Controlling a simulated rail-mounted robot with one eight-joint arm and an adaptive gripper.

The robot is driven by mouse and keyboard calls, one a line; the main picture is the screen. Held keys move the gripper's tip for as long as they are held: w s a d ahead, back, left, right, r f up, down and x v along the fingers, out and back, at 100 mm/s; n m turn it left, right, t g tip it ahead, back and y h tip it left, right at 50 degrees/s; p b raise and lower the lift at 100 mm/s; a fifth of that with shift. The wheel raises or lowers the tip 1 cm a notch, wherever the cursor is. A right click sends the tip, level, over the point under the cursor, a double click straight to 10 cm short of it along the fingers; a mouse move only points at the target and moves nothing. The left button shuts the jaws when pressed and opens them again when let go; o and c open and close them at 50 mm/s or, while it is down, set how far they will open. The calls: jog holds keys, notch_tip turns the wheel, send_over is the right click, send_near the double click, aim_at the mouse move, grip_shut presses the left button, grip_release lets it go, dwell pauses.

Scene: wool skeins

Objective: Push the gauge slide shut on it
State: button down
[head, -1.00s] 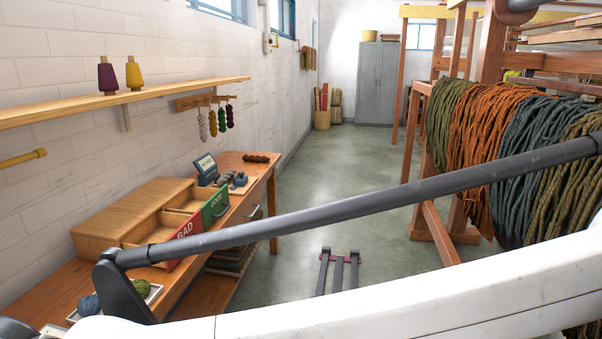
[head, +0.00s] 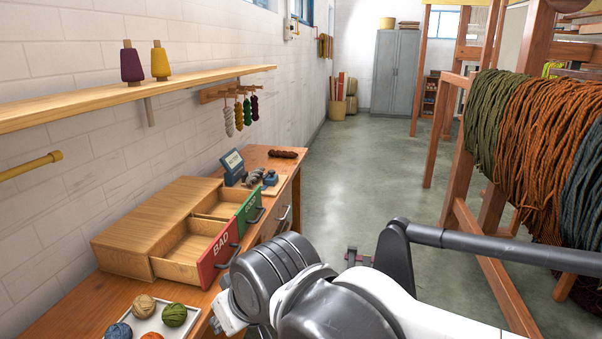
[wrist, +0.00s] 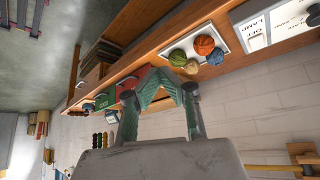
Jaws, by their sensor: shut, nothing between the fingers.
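The gauge (head: 257,178) stands on a light wooden board near the far end of the bench in the head view. It shows as grey and blue blocks, too small to tell how far apart the slide and its counterpart are. Whether anything lies between them I cannot tell. A small blue display (head: 232,161) is tilted up beside it. My gripper (wrist: 158,88) shows in the wrist view, its fingers together and empty, well apart from the gauge. In the head view my arm hides the fingers.
Open drawers, red BAD (head: 219,249) and green GOOD (head: 249,208), stick out from a wooden cabinet (head: 140,228). A white tray (head: 125,333) holds several wool balls. A dark red skein (head: 283,153) lies beyond the gauge.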

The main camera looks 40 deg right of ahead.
jog(key=shift+w+a, duration=0.1)
jog(key=w+d+r+m+t+b, duration=0.1)
jog(key=w+d+r+m+b, duration=0.2)
jog(key=w, duration=0.7)
jog(key=w+d+r+m+t+y+b, duration=0.1)
jog(key=w+d+r+m+t, duration=0.1)
jog(key=w+d, duration=0.65)
jog(key=w+d+r+m+t+b, duration=0.1)
jog(key=w+r+m+b, duration=0.15)
jog(key=w, duration=1.05)
jog(key=w+d+f+m+t+h+b, duration=0.1)
jog(key=w+d+f+m, duration=0.1)
jog(key=w+d, duration=0.5)
jog(key=w+d+f+m+t+b, duration=0.1)
jog(key=w+d+m+t, duration=0.3)
jog(key=d, duration=0.6)
jog(key=w+d+f+m+h+b, duration=0.1)
jog(key=d+f, duration=0.3)
jog(key=d, duration=0.6)
jog(key=w+d+f+m+h+b, duration=0.1)
jog(key=w+d+f+m+h, duration=0.1)
jog(key=d+f, duration=0.3)
jog(key=w+d+f+m+h+b, duration=0.1)
jog(key=w+d+f+m, duration=0.3)
jog(key=d, duration=1)
jog(key=shift+d+f+g+h+b, duration=0.35)
jog(key=shift+f+h, duration=0.15)
jog(key=shift+h, duration=0.3)
